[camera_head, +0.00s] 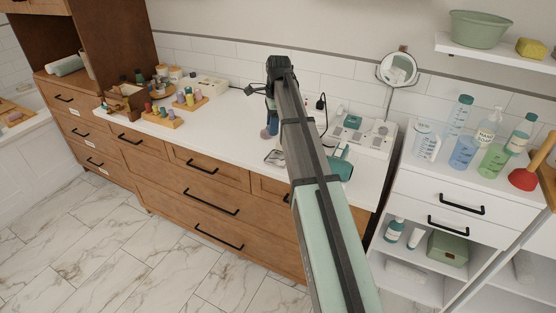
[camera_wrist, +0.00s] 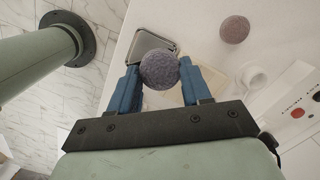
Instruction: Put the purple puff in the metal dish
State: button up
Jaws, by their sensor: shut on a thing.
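The purple puff (camera_wrist: 159,69), a round grey-purple ball, is between the two blue fingers of my gripper (camera_wrist: 158,84) in the wrist view. The gripper is shut on it. The metal dish (camera_wrist: 138,40), a shallow rounded rectangle, lies on the white counter just past the puff, which overlaps part of it in this view. In the head view my gripper (camera_head: 269,132) hangs over the counter, just above and behind the metal dish (camera_head: 273,158). The arm covers the dish's right part, and I cannot make out the puff there.
A pinkish round puff (camera_wrist: 234,29) and a white round container (camera_wrist: 252,76) sit on the counter in the wrist view. A teal object (camera_head: 341,167) lies right of my arm. A wooden rack of colored bottles (camera_head: 176,116) stands left. The counter's front edge is near the dish.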

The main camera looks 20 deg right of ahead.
jog(key=s+d+m, duration=0.1)
jog(key=s+m, duration=0.1)
jog(key=m, duration=0.3)
send_near(277, 159)
jog(key=shift+t, duration=0.3)
jog(key=shift+a+f, duration=0.2)
jog(key=shift+f, duration=2.5)
jog(key=shift+f, duration=0.15)
jog(key=o, duration=1)
notch_tip(277, 159, up, 12)
jog(key=d, duration=0.1)
jog(key=shift+s, duration=0.4)
jog(key=shift+d, duration=0.1)
